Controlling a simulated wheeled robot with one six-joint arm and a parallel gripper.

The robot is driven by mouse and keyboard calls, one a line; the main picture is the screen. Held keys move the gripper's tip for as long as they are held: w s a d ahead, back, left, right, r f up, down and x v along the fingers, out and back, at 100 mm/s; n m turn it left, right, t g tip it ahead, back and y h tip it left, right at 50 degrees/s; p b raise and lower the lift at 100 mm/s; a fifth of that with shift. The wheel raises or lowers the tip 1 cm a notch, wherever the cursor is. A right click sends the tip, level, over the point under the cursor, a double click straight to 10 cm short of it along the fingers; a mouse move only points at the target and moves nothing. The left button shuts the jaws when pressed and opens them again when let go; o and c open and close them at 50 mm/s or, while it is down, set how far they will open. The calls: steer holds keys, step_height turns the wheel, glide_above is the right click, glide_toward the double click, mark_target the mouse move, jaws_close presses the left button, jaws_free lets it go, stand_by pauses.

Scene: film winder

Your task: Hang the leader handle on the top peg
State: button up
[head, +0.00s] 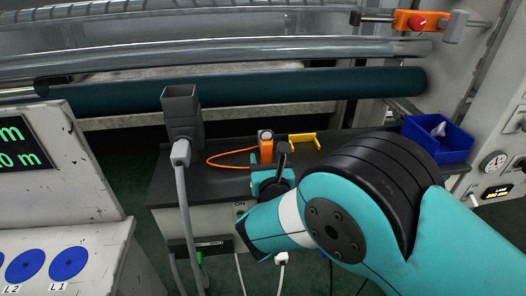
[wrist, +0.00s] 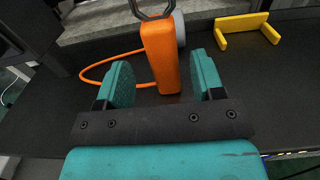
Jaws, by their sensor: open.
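An orange upright block (head: 265,148) with a dark metal loop at its top and a thin orange cord curving left stands on the dark bench top. In the wrist view the orange block (wrist: 161,58) rises between the two teal fingers of my gripper (wrist: 163,82), with gaps on both sides. My gripper is open and holds nothing. A yellow U-shaped handle (head: 302,138) lies behind and to the right; it also shows in the wrist view (wrist: 247,29). I cannot tell which piece is the leader handle. I see no clear top peg.
A dark grey square holder (head: 181,114) with a grey cable stands left on the bench top (head: 175,184). A blue bin (head: 437,138) stands at the right. Film rollers (head: 235,90) run across the back. A control panel (head: 60,200) is at the left.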

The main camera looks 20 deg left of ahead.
steer(key=shift+w+a, duration=0.15)
steer(key=shift+w, duration=0.85)
steer(key=shift+s+a, duration=0.1)
steer(key=shift+a, duration=0.05)
steer(key=shift+c, duration=0.4)
steer(key=c, duration=0.9)
steer(key=shift+c, duration=0.2)
steer(key=shift+r, duration=0.1)
step_height(320, 180, up, 20)
